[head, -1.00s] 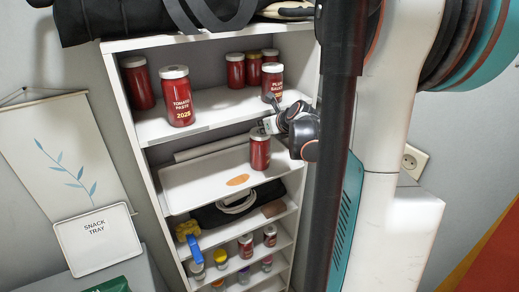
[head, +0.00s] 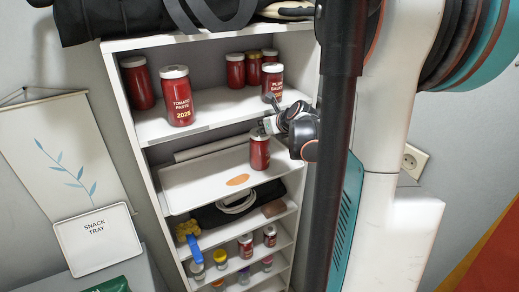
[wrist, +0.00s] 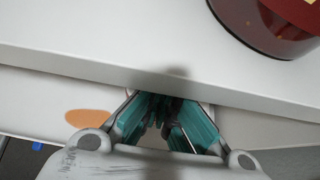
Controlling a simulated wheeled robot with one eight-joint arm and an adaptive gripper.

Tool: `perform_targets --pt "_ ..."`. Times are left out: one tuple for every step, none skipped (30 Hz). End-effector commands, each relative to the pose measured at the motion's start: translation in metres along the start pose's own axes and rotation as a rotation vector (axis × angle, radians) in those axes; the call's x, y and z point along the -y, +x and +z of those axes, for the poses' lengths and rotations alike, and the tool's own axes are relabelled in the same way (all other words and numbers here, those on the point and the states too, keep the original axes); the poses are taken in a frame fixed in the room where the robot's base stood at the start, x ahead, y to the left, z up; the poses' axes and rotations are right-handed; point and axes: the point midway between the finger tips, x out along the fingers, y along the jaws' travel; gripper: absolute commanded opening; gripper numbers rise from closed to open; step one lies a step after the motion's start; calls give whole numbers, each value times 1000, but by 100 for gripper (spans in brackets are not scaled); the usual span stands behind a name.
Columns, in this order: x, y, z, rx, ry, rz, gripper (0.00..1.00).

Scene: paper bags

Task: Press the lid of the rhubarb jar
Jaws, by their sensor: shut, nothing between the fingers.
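My gripper (head: 273,102) is shut and empty, its fingertips close to the front edge of the jar shelf. In the wrist view, the closed teal fingers (wrist: 165,105) reach that edge. A red jar with a pale lid (head: 260,153) stands on the white board one level down, just below my gripper. The gripper partly covers its lid, and I cannot read a label on it. A red jar marked "Plum Sauce" (head: 272,78) stands behind the fingertips. No label reading rhubarb is legible in either view.
A jar marked "Tomato Paste 2025" (head: 179,105) and other red jars (head: 236,70) share the jar shelf (head: 200,125). The white board (head: 195,190) has free room left of its jar. Small jars (head: 245,246) fill lower shelves. A black bag (head: 120,18) lies on top.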

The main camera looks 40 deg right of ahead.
Motion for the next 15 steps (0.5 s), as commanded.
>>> perform_targets --pt "-2 1 -10 -17 -8 7 0" --pt "-3 0 -9 -17 -8 7 0" --pt "-2 0 -9 -17 -7 7 0" --pt "-2 0 -8 -17 -7 7 0" --pt "-2 0 -8 -17 -7 7 0" --pt "-3 -1 -6 -17 -8 7 0" --pt "-3 -2 -5 -17 -8 7 0" --pt "-3 -3 -4 -17 -8 7 0" --pt "-3 -4 -2 -17 -8 7 0" --pt "-3 -5 0 -17 -8 7 0" --pt "-2 -6 1 -17 -8 6 0" --pt "-2 -7 4 -16 -7 6 0" --pt "-2 -8 5 -16 -7 6 0" --pt "-2 -9 7 -15 -7 6 0" --pt "-2 -10 10 -14 -6 6 0"
